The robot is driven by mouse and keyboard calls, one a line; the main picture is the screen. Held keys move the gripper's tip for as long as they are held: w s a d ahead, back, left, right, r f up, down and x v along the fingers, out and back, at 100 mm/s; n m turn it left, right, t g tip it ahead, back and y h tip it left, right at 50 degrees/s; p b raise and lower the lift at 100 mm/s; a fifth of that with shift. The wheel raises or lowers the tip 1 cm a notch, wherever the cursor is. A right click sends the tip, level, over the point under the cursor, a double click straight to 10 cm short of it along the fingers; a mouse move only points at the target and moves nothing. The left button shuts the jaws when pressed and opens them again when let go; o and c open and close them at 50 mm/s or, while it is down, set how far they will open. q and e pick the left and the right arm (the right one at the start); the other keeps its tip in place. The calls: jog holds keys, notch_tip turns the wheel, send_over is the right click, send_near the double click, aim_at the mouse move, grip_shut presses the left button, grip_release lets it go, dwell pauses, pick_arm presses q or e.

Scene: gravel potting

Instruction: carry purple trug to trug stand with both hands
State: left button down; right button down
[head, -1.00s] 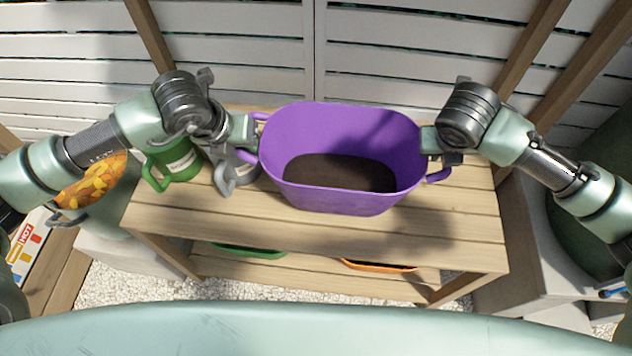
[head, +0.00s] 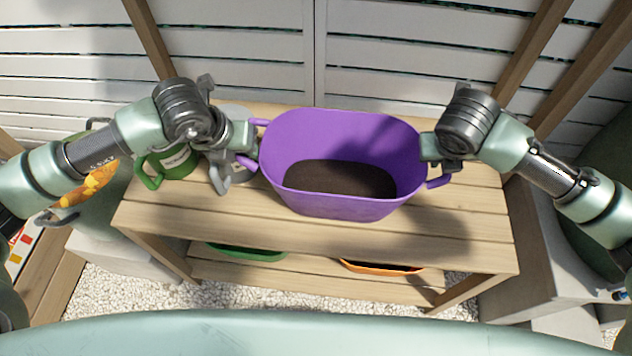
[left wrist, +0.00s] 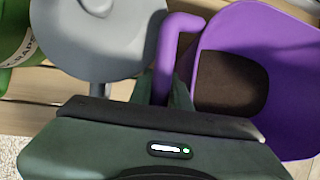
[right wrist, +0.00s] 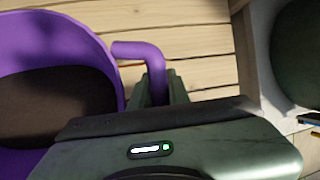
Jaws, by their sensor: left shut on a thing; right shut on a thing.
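The purple trug (head: 342,207), with dark soil (head: 340,178) inside, appears upright over the slatted wooden bench (head: 470,225). I cannot tell whether its base touches the slats. My left gripper (head: 250,148) is shut on its left handle, which shows as a bent purple bar (left wrist: 167,55) in the left wrist view. My right gripper (head: 436,160) is shut on its right handle, seen between the fingers in the right wrist view (right wrist: 152,65). No separate trug stand can be made out.
A green tray (head: 245,253) and an orange tray (head: 380,268) lie on the lower shelf. The bench right of the trug is clear.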

pick_arm(q)
jog(key=shift+w+a+f, duration=0.1)
jog(key=shift+a+f, duration=0.15)
jog(key=shift+f, duration=0.2)
pick_arm(e)
jog(key=shift+d+f, duration=0.25)
jog(key=shift+f, duration=0.1)
pick_arm(q)
jog(key=c, duration=1.4)
grip_release()
jog(key=shift+r, duration=0.1)
jog(key=shift+c, duration=0.2)
pick_arm(e)
jog(key=c, duration=1.5)
grip_release()
jog(key=shift+r, duration=0.1)
pick_arm(q)
jog(key=shift+o, duration=0.6)
jog(key=shift+d, duration=0.1)
pick_arm(e)
jog(key=shift+o, duration=0.8)
jog(key=shift+a, duration=0.2)
pick_arm(q)
jog(key=shift+d+r, duration=0.2)
pick_arm(e)
jog(key=shift+a+r, duration=0.1)
